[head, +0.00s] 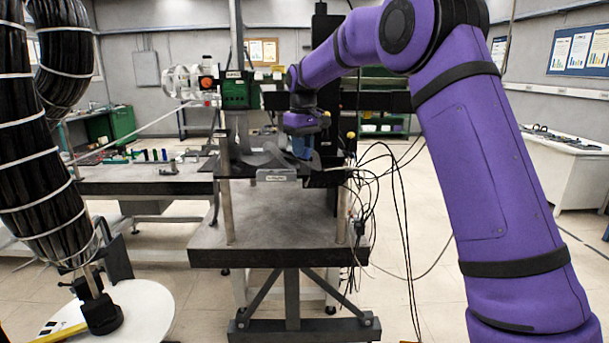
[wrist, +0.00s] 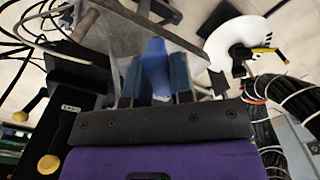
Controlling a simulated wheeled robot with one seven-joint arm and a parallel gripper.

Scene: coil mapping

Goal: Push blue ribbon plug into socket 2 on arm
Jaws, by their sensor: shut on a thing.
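My gripper (head: 303,144) points down over the rear of a raised dark plate (head: 235,169) on the central bench. In the wrist view my gripper (wrist: 155,84) has its two dark blue fingers shut on a brighter blue piece, which looks like the blue ribbon plug (wrist: 156,62). The plug sticks out past the fingertips toward the grey fixture. In the head view the plug is too small to tell from the fingers. Socket 2 and its arm cannot be made out in either view. I cannot tell whether the plug touches anything.
A heavy table (head: 281,228) stands under the plate. Loose black cables (head: 402,225) hang at its right. Thick black cable bundles (head: 28,150) and a white round disc (head: 143,314) fill the left foreground. A long bench (head: 140,188) with small parts stands at left. Yellow-knobbed handles (wrist: 48,165) show in the wrist view.

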